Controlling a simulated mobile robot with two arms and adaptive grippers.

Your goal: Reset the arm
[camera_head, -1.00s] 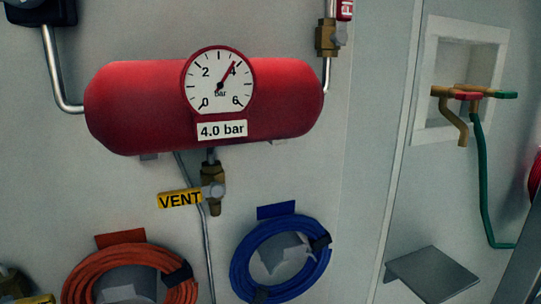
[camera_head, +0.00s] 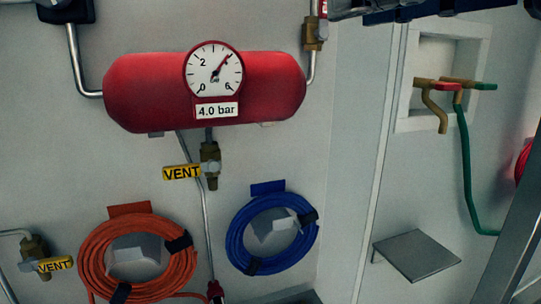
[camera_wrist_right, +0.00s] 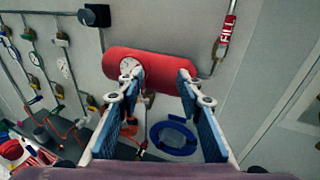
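My right gripper (camera_head: 410,10) shows only in part along the top right edge of the head view, as dark and blue pieces. In the right wrist view my right gripper (camera_wrist_right: 160,82) is open, its two blue-padded fingers well apart with nothing between them. Beyond the fingers are a red tank (camera_wrist_right: 158,66) and a blue hose coil (camera_wrist_right: 173,138), both apart from the gripper as far as I can tell. My left gripper is not in view.
The red tank (camera_head: 150,95) has a gauge (camera_head: 213,70) near 4 bar and a VENT valve (camera_head: 209,163) below. Orange (camera_head: 100,250) and blue (camera_head: 236,235) hose coils hang lower. At right are a wall recess with taps (camera_head: 440,85) and a grey shelf (camera_head: 415,255).

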